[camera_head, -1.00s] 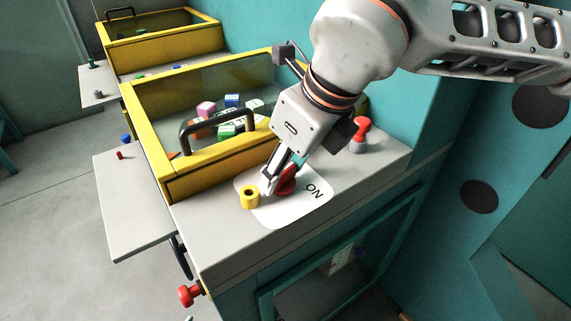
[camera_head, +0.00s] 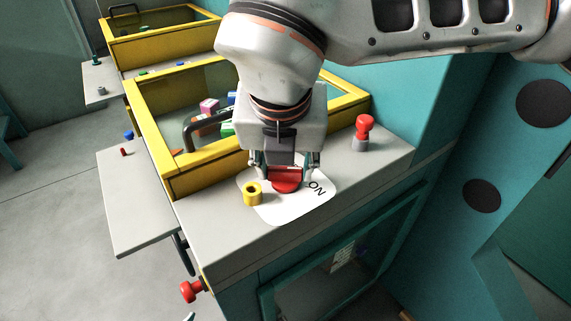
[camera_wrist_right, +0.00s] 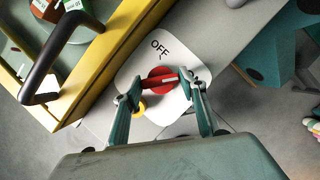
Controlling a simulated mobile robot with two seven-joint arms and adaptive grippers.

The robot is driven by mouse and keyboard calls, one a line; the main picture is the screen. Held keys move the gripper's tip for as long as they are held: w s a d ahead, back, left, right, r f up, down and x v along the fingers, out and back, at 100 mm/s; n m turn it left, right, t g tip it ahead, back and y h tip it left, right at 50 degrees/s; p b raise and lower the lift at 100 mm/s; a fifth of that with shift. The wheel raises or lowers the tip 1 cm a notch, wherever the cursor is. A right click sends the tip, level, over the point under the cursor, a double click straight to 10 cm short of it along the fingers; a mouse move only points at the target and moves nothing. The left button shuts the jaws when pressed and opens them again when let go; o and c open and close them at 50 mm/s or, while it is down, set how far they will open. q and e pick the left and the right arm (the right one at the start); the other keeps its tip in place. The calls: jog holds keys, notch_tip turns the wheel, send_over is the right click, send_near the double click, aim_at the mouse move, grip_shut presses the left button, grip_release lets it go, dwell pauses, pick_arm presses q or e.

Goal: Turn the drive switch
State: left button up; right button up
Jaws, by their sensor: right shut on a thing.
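The drive switch is a red round knob (camera_head: 286,182) on a white plate (camera_head: 290,210) on the grey worktop. The word ON shows at the plate's right side in the head view. In the right wrist view, the red knob (camera_wrist_right: 157,74) carries a pale stripe, and OFF stands on the plate (camera_wrist_right: 139,62) above it. My right gripper (camera_head: 286,174) comes down over the switch, one finger on either side. In the wrist view my right gripper (camera_wrist_right: 162,88) is shut on the knob. My left gripper is out of view.
A yellow ring-like cylinder (camera_head: 252,194) stands close left of the switch. A red-topped knob (camera_head: 363,130) stands to the right. Behind is a yellow-framed bin (camera_head: 205,173) with a dark handle and coloured blocks. A red knob (camera_head: 190,291) sticks out below the worktop's front-left corner.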

jog(key=shift+m+h, duration=0.3)
jog(key=shift+m, duration=0.4)
jog(key=o, duration=1.1)
jog(key=shift+r, duration=0.1)
jog(key=v, duration=1.1)
jog(key=shift+s+a+r, duration=0.2)
jog(key=shift+r, duration=0.15)
